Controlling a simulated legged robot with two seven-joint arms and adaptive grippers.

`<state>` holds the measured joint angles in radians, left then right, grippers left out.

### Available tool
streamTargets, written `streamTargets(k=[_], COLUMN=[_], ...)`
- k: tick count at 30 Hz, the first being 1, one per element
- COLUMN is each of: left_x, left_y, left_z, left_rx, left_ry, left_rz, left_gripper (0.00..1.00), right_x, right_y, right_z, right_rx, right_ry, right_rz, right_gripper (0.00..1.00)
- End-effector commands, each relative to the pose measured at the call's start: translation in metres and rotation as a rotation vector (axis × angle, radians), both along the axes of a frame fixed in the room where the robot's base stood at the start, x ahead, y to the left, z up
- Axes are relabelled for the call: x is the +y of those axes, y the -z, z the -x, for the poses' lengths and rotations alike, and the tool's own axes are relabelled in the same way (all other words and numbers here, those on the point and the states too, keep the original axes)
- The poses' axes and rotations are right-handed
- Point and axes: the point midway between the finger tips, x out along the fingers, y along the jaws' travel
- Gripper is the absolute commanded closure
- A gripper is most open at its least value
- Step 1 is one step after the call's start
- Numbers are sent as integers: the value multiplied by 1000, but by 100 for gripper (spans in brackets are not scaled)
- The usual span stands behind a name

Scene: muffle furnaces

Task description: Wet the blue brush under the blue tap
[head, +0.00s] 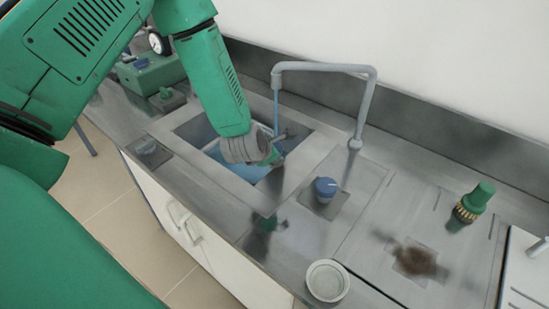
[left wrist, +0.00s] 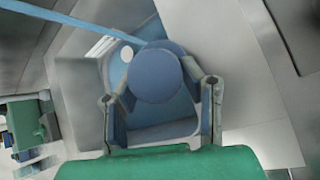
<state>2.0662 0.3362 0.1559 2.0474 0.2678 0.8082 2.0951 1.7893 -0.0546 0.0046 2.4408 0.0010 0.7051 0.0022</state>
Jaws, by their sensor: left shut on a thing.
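My left gripper (head: 272,152) is over the sink (head: 313,153), below the grey tap pipe (head: 325,67). In the left wrist view, the left gripper (left wrist: 160,90) is shut on the blue brush (left wrist: 158,72), whose round blue end shows between the fingers. In the head view the gripper mostly hides the brush. A thin blue water stream (head: 276,108) drops from the spout beside the gripper. The stream also shows in the left wrist view (left wrist: 80,22), running to the brush's upper edge; I cannot tell whether they touch. The right gripper is not in view.
A blue knob (head: 325,188) stands right of the sink. A green brush (head: 474,202) stands farther right, near a blurred brown patch (head: 413,259). A white dish (head: 327,281) sits at the counter's front edge. A green device (head: 150,73) stands behind left.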

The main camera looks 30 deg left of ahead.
Motion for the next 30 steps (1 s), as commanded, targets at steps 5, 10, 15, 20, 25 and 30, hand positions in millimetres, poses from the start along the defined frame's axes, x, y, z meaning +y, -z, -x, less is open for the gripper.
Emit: streamTargets(k=[5, 10, 15, 20, 25, 30], left_x=[12, 22, 32, 42, 51, 56], left_y=[4, 7, 10, 14, 17, 18], left_z=[-14, -28, -40, -52, -63, -69], left_rx=[-4, -3, -2, -3, -3, -2], left_ry=[0, 0, -1, -2, -2, -2], left_rz=[-1, -2, -2, 1, 1, 1], left_gripper=[88, 88, 88, 88, 88, 88], right_x=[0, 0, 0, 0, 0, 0], right_y=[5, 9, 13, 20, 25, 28], right_z=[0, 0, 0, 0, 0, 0], right_rx=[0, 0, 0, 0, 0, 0], right_ry=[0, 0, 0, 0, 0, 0], right_rz=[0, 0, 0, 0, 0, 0], right_gripper=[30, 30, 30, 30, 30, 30])
